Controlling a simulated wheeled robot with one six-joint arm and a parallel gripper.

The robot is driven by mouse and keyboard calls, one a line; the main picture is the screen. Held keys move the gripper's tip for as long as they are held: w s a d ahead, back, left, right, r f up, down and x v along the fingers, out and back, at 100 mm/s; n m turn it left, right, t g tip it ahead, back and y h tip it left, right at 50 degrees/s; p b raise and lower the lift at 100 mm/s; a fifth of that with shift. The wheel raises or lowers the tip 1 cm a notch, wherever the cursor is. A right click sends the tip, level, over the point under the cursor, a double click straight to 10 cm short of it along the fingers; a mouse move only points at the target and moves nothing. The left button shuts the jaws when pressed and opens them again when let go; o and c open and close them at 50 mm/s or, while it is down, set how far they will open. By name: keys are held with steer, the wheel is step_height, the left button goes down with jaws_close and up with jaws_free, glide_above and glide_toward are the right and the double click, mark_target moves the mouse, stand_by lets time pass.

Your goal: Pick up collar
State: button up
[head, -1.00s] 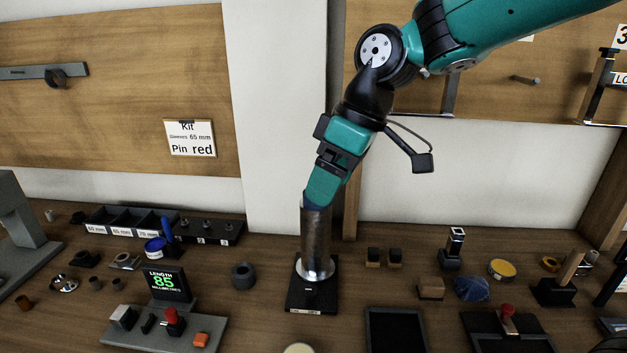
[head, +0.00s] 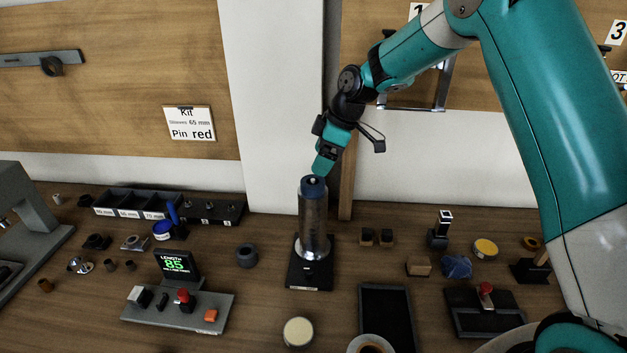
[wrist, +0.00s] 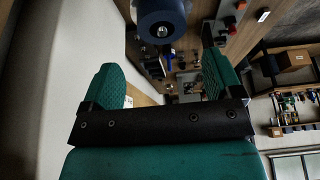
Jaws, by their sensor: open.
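A thick dark grey ring, which looks like the collar (head: 247,255), lies on the bench left of an upright metal cylinder (head: 313,225). The cylinder stands on a black base and has a dark blue piece (head: 313,187) in its top. My gripper (head: 319,171) is just above and behind that blue piece, well away from the ring. In the wrist view my gripper (wrist: 161,68) has its two teal fingers wide apart, with nothing held. The blue piece (wrist: 161,18) shows beyond the fingertips there. I cannot pick out the ring in the wrist view.
A length display (head: 178,265) and a button panel (head: 180,310) stand at the left front. A black tray (head: 388,312) lies right of the cylinder. A compartment bin (head: 130,207) is at the back left. Bare bench surrounds the ring.

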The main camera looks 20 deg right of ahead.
mark_target(314, 179)
steer(key=p+x, duration=0.1)
steer(key=x, duration=0.1)
steer(key=p+x, duration=0.2)
steer(key=x, duration=0.1)
steer(key=shift+s+f, duration=0.25)
steer(key=shift+f, duration=0.1)
steer(key=shift+w+a+f, duration=0.1)
steer(key=shift+f, duration=0.45)
steer(key=c, duration=1)
